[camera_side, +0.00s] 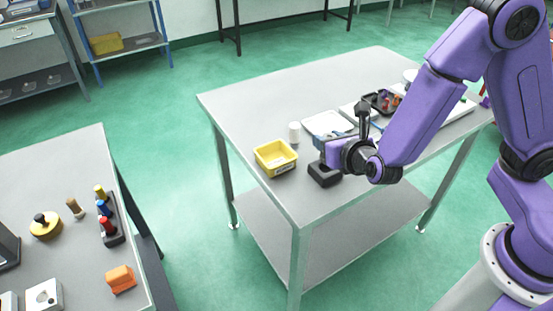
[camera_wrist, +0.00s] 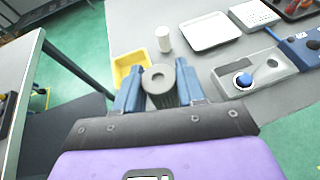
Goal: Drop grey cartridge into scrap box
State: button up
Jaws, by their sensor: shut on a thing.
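The grey cartridge (camera_wrist: 159,91) is a dark ribbed cylinder with a paler round end and a hole in it. In the wrist view my gripper (camera_wrist: 160,82) is shut on it, with one blue finger on each side. In the side view my gripper (camera_side: 325,168) is low over the near left end of the table; the cartridge cannot be made out there. The yellow open box (camera_side: 283,168), likely the scrap box, stands just left of my gripper. In the wrist view the yellow box (camera_wrist: 121,69) is beyond the left finger, which hides part of it.
A white cylinder (camera_side: 294,132) stands behind the yellow box. A pale tray (camera_side: 327,124) lies further along the grey table (camera_side: 250,105). A grey unit with a blue button (camera_wrist: 255,76) is right of my gripper in the wrist view. A second table (camera_side: 65,265) stands left across a floor gap.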

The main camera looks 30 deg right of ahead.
jog(key=w+a+f, duration=0.2)
jog(key=w, duration=0.5)
jog(key=w+a+f, duration=0.1)
jog(key=w+a, duration=0.1)
jog(key=w, duration=0.5)
jog(key=shift+w+d+f, duration=0.1)
jog(key=shift+d+f, duration=0.05)
jog(key=shift+f, duration=1.45)
jog(key=shift+w+d+f, duration=0.1)
jog(key=shift+f, duration=1.5)
jog(key=o, duration=1.1)
jog(key=shift+s, duration=0.1)
jog(key=v, duration=1.7)
jog(key=shift+s+a, duration=0.15)
jog(key=shift+s, duration=0.05)
